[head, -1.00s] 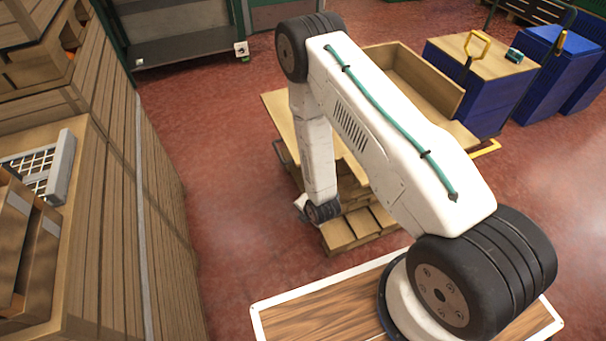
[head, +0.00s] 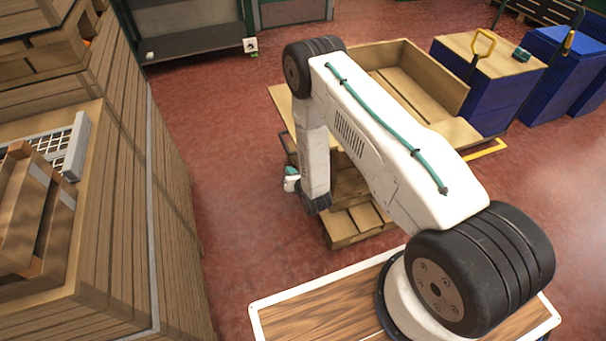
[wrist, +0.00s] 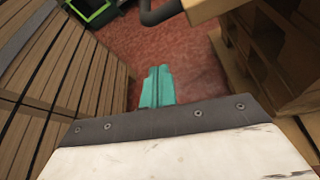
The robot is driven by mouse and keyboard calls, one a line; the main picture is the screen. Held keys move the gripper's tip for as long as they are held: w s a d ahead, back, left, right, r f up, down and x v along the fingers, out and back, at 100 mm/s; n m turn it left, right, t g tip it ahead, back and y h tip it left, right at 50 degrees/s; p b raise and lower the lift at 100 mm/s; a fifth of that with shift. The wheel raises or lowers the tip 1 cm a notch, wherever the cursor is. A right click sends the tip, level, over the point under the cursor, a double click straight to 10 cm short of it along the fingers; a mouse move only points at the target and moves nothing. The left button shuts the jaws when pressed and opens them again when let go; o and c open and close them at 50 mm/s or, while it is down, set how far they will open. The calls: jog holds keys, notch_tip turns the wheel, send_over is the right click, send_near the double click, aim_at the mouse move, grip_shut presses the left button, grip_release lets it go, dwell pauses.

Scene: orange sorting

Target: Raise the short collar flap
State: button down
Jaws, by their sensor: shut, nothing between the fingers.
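A wooden collar with hinged boards (head: 436,78) sits on a stack of pallets beyond my arm. Its far and right boards stand up. A board at its left (head: 284,104) and one at its near right (head: 455,133) look folded out flat. My arm hides much of the middle and near side, so I cannot tell which board is the short flap. My gripper (head: 292,181) is low at the left of the stack, apart from the boards. In the wrist view its teal fingers (wrist: 157,88) are together and empty over the red floor.
Tall wooden crates (head: 120,190) stand at the left, with a white grid tray (head: 68,150). Blue bins (head: 490,85) stand at the right. Red floor lies between.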

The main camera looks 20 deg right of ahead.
jog(key=w+r, duration=0.1)
jog(key=w+d+r, duration=0.1)
jog(key=r, duration=0.1)
jog(key=shift+w, duration=0.4)
jog(key=shift+f, duration=0.1)
